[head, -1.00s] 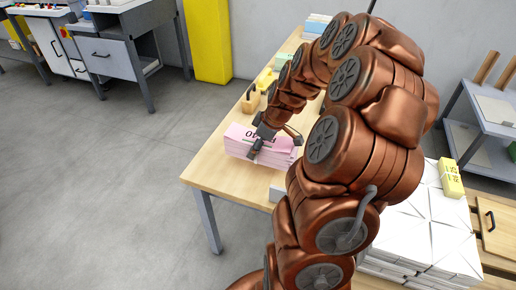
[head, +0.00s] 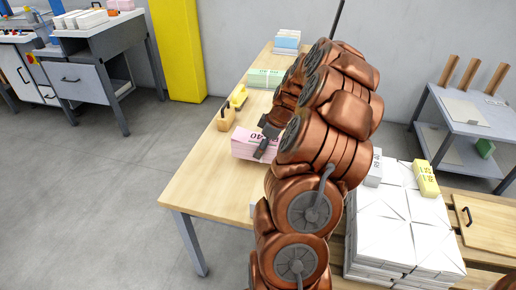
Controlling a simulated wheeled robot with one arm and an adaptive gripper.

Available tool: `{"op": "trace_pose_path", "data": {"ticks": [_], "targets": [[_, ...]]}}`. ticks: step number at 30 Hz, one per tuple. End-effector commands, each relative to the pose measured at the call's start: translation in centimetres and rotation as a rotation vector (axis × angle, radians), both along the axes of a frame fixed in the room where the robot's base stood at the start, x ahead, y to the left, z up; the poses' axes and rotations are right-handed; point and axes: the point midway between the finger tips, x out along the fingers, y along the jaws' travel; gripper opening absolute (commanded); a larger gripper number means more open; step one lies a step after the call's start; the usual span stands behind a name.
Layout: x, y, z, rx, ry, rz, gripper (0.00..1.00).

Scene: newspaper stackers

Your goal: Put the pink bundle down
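The pink bundle (head: 247,149) is a stack of pink paper with a number on its top. It is over the wooden table (head: 190,190), inside its left edge. My gripper (head: 266,146) is at the bundle's right part, with a dark finger down over its front side, and looks shut on it. The other finger is mostly hidden by my arm. I cannot tell whether the bundle's underside touches the table.
Wooden blocks (head: 226,118) and a yellow piece (head: 238,97) lie behind the bundle. A green bundle (head: 264,78) and a blue-white stack (head: 287,40) stand farther back. White stacks (head: 405,225) with a yellow bundle (head: 425,179) are right of my arm. The table's front left is bare.

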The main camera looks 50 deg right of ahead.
Motion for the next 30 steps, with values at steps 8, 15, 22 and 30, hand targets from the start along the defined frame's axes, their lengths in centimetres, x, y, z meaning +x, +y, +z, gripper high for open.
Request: {"op": "trace_pose_path", "data": {"ticks": [8, 15, 22, 30], "targets": [[-0.1, 0.0, -2.6, 0.003, 0.001, -0.002, 0.01], [0.0, -0.1, -3.3, -0.001, -0.002, -0.004, 0.01], [0.0, -0.1, -3.6, -0.001, -0.001, -0.003, 0.01], [0.0, 0.0, -3.6, 0.0, 0.0, -0.002, 0.95]]}}
